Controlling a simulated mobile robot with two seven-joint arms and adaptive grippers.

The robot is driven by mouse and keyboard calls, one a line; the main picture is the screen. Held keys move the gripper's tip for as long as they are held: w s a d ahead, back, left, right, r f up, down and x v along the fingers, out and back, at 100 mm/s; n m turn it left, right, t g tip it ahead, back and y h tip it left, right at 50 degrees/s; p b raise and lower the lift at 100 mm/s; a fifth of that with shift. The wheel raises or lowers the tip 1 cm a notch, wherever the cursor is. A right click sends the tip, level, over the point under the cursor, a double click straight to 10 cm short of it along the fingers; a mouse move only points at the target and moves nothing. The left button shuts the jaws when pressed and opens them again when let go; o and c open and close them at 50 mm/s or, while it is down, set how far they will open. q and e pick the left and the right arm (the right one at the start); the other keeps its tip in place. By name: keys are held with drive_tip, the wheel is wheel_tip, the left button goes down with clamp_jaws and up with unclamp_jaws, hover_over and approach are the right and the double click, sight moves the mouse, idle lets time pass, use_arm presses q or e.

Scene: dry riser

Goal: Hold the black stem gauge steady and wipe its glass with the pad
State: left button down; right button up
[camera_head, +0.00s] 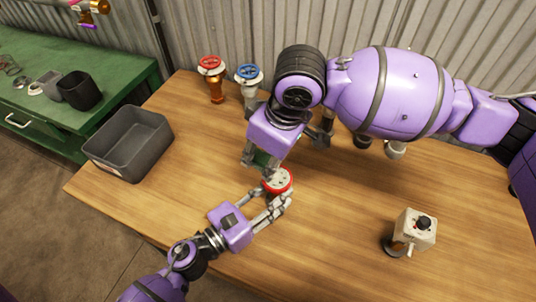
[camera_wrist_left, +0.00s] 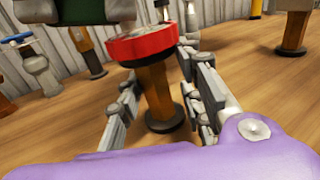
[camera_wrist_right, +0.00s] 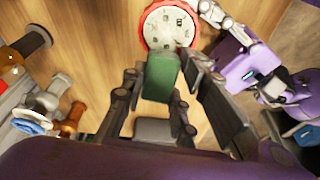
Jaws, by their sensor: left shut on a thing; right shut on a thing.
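A round gauge (camera_head: 278,181) with a red rim stands upright on the wooden table. In the left wrist view its stem (camera_wrist_left: 155,95) looks orange-brown with a dark round foot. Its pale face (camera_wrist_right: 168,28) carries several dark smudges in the right wrist view. My left gripper (camera_head: 271,203) is shut on the gauge's stem, with a finger on either side. My right gripper (camera_head: 261,160) is shut on a dark green pad (camera_wrist_right: 161,76), close to the gauge's edge. The pad also shows in the left wrist view (camera_wrist_left: 78,10), above rim height. I cannot tell whether it touches the glass.
An open grey bin (camera_head: 128,168) stands at the table's left. A red-wheeled valve (camera_head: 210,66) and a blue-wheeled valve (camera_head: 248,74) stand at the back. A pale box with a black knob (camera_head: 415,228) stands at the right. A green bench (camera_head: 120,55) stands beyond the table's left edge.

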drive_tip(key=shift+f, duration=0.45)
idle(0.6)
drive_tip(key=shift+d, duration=0.1)
